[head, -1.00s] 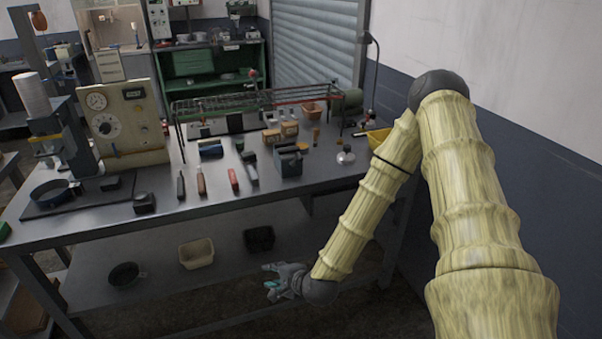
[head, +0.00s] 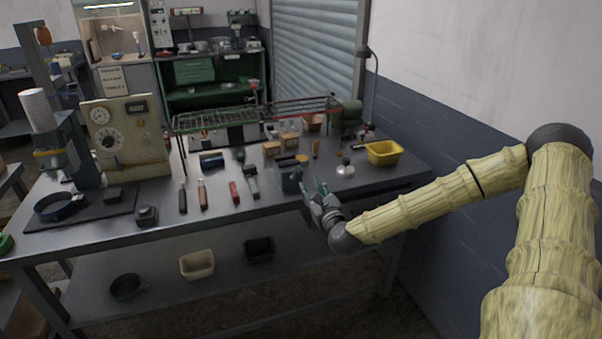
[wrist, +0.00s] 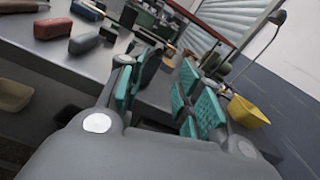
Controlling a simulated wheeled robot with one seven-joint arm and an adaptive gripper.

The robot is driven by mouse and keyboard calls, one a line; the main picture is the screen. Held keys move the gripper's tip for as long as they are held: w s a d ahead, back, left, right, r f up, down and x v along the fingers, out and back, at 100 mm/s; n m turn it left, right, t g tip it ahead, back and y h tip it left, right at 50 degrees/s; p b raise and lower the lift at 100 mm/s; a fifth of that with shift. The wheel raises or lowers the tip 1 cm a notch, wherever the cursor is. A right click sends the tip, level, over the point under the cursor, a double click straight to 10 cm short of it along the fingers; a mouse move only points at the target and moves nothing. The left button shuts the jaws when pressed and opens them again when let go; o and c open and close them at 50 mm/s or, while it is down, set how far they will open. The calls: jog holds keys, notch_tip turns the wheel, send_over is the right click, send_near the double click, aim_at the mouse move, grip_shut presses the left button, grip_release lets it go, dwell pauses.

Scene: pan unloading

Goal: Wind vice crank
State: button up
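A small dark grey-blue vice (head: 288,176) stands near the front edge of the workbench (head: 150,222). Its crank cannot be made out clearly; my gripper hides part of the vice's right side. My gripper (head: 317,196) is just right of the vice, in front of the bench edge, with its fingers pointing up and toward the bench. In the wrist view my gripper (wrist: 158,92) has its teal-padded fingers spread wide, with nothing held between them. The dark vice body (wrist: 150,70) shows partly behind the left finger. I cannot tell whether the gripper touches it.
A red-handled tool (head: 234,191) and other hand tools lie left of the vice. A round-knobbed metal item (head: 345,169) and a yellow bin (head: 384,154) stand to the right. A long wire rack (head: 235,118) spans the back. Bins sit on the lower shelf.

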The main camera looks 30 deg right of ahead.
aim_at(301, 171)
jog(key=shift+p+x, duration=1.5)
jog(key=shift+x, duration=3.75)
jog(key=shift+a, duration=0.15)
jog(key=shift+c, duration=0.4)
grip_shut()
